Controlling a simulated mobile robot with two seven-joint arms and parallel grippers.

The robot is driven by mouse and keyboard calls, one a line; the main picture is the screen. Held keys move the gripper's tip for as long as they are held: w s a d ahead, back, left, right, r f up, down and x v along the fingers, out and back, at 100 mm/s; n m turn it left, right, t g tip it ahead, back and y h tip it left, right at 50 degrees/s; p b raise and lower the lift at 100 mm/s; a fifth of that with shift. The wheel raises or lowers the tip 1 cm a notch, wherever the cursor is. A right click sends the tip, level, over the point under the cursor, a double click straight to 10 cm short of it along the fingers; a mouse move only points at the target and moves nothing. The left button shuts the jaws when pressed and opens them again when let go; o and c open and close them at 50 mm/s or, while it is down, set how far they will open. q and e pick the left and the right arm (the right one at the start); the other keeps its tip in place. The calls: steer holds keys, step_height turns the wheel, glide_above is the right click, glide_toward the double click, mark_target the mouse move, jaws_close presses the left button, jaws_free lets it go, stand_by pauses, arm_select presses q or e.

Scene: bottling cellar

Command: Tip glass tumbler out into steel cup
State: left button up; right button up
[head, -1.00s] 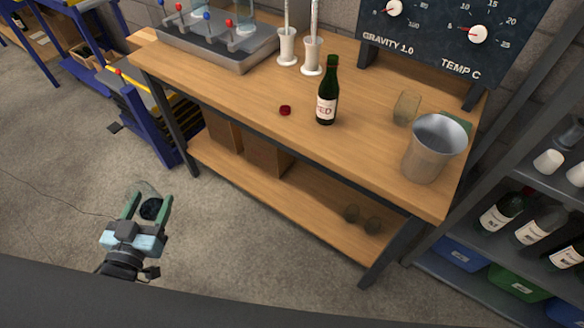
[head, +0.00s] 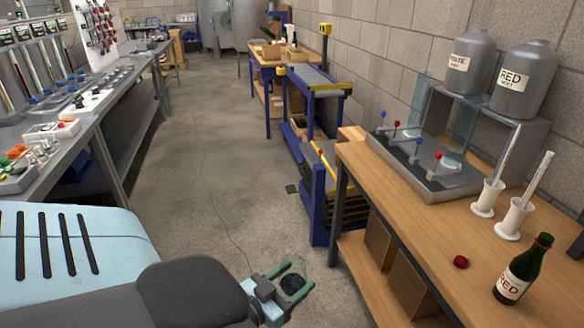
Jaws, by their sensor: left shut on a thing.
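My left gripper (head: 299,277) is low in the head view, over the concrete floor and left of the wooden bench. It is shut on a clear glass tumbler (head: 293,283), with one green finger on each side. Something dark shows inside the tumbler. The glass is faint, and its exact tilt is hard to tell. The steel cup is out of the head view now. My right gripper is not in view.
The wooden bench (head: 432,221) at right bears a dark green bottle (head: 524,270), a red cap (head: 461,262), white cylinder stands and a steel tray with taps. A grey counter (head: 105,110) runs along the left. The floor aisle (head: 200,150) between is clear.

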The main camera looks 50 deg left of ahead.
arm_select(q)
steer(key=shift+d, duration=0.1)
stand_by(0.3)
steer(key=s+d+r, duration=0.2)
steer(key=d+r, duration=0.7)
steer(key=d, duration=0.3)
steer(key=shift+d+r+h, duration=0.3)
steer(key=shift+d, duration=0.1)
steer(key=shift+w+d, duration=0.1)
steer(key=shift+d, duration=0.05)
